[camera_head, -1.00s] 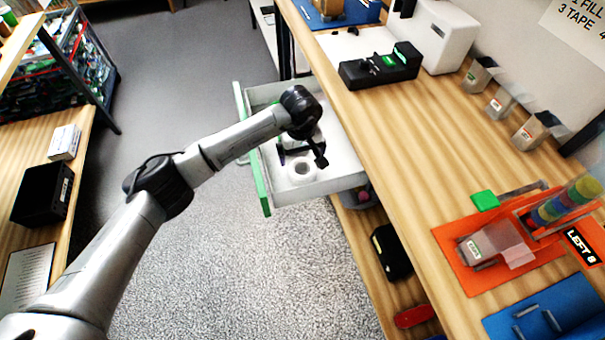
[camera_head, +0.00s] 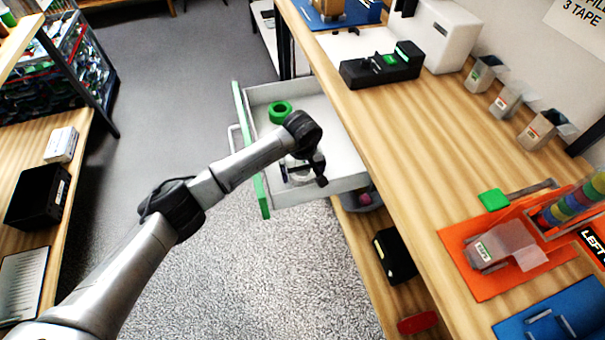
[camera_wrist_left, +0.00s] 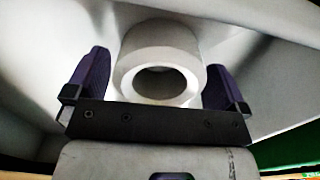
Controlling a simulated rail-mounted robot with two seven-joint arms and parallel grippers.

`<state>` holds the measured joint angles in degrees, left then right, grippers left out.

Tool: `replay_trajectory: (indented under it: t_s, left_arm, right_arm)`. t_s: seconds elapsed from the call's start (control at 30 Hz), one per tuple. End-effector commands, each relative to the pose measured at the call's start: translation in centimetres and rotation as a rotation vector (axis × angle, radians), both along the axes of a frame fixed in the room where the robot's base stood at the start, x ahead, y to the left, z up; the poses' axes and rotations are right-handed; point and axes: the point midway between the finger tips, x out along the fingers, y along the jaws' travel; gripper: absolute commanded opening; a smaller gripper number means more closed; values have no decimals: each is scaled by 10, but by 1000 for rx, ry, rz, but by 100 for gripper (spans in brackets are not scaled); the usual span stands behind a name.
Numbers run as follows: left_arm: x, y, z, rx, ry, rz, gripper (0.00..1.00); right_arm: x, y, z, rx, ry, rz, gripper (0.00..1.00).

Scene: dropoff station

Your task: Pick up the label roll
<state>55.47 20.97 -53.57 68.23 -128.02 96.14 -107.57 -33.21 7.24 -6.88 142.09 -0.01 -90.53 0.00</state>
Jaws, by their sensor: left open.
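The label roll (camera_head: 299,174) is a white ring in the open drawer (camera_head: 262,192), near its front-side end in the head view, and my left gripper partly hides it. In the left wrist view the label roll (camera_wrist_left: 158,62) stands between the two dark purple fingers, with its round hole facing the camera. My left gripper (camera_head: 303,177) is open, with one finger on each side of the roll and visible gaps between. It also shows in the left wrist view (camera_wrist_left: 156,80). My right gripper is in no view.
A green roll (camera_head: 280,111) lies in the same drawer, farther back. The drawer's green front (camera_head: 250,150) and low walls surround the gripper. The wooden workbench (camera_head: 400,150) runs along the right. Open floor lies to the drawer's left.

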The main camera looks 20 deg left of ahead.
Motion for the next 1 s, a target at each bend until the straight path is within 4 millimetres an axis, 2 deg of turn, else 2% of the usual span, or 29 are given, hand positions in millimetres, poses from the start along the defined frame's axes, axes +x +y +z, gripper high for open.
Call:
replay_trajectory:
  t_s: [0.13, 0.6, 0.87, 1.0]
  left_arm:
    - [0, 0, 0, 0, 0, 0, 100]
    - [0, 0, 1, 0, 0, 0, 55]
    - [1, 0, 4, 0, -2, 0, 55]
    - [1, 1, 23, -1, -4, 0, 55]
  right_arm:
    - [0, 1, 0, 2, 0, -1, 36]
    - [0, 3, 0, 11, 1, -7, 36]
    - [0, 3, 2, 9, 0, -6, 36]
    - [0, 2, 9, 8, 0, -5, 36]
